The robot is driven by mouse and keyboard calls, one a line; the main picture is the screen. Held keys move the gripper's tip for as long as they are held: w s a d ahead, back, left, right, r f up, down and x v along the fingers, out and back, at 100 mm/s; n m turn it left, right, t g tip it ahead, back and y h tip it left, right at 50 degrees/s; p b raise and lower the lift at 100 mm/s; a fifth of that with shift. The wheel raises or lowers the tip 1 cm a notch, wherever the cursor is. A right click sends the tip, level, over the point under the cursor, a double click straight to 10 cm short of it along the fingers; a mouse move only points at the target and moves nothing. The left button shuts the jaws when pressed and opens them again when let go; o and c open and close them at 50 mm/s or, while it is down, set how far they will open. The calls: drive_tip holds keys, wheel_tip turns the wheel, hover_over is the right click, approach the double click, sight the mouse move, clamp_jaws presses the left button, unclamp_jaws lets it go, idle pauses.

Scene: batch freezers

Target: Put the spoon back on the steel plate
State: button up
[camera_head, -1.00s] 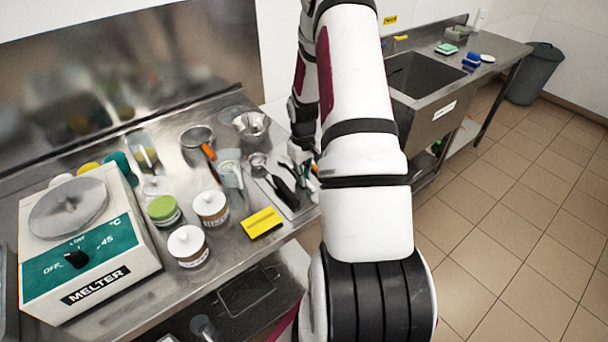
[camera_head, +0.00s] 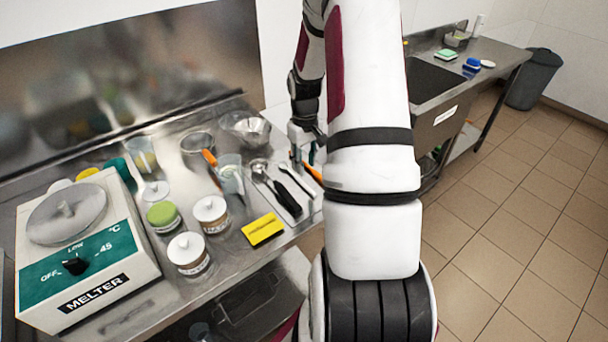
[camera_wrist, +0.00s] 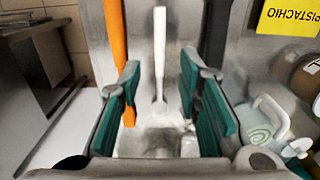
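A slim pale-grey utensil, seemingly the spoon (camera_wrist: 160,50), lies lengthwise in the middle of the wrist view. Its wider end sits low between my fingers. My gripper (camera_wrist: 160,105) is open, its teal pads apart on either side of the spoon without visibly touching it. In the head view my gripper (camera_head: 303,150) is over the back right of the counter, partly hidden by my arm. The steel plate (camera_head: 297,217) is at the counter's right end under several utensils. An orange-handled tool (camera_wrist: 117,60) lies left of the spoon, a black handle (camera_wrist: 213,35) right of it.
A yellow label card (camera_head: 262,229), lidded jars (camera_head: 211,214), a clear beaker (camera_head: 230,175) and steel bowls (camera_head: 246,127) crowd the counter left of the plate. The melter (camera_head: 85,250) stands at far left. A sink (camera_head: 430,80) is beyond my arm.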

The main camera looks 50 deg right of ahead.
drive_tip(key=w+a+r+n+t+h, duration=0.1)
drive_tip(key=a+r, duration=0.7)
drive_tip(key=r, duration=0.3)
drive_tip(key=a+r+t+h, duration=0.1)
drive_tip(key=a+r, duration=0.7)
drive_tip(key=r, duration=0.3)
drive_tip(key=s+a+r+n+t+y, duration=0.1)
drive_tip(key=s+a+r, duration=0.3)
drive_tip(key=s+a, duration=0.3)
drive_tip(key=s+a+r+t+y, duration=0.1)
drive_tip(key=s+a+r, duration=0.4)
drive_tip(key=a, duration=0.5)
drive_tip(key=shift+s+a+n+t, duration=0.15)
drive_tip(key=shift+s+n+t, duration=0.25)
drive_tip(key=shift+s+t, duration=0.45)
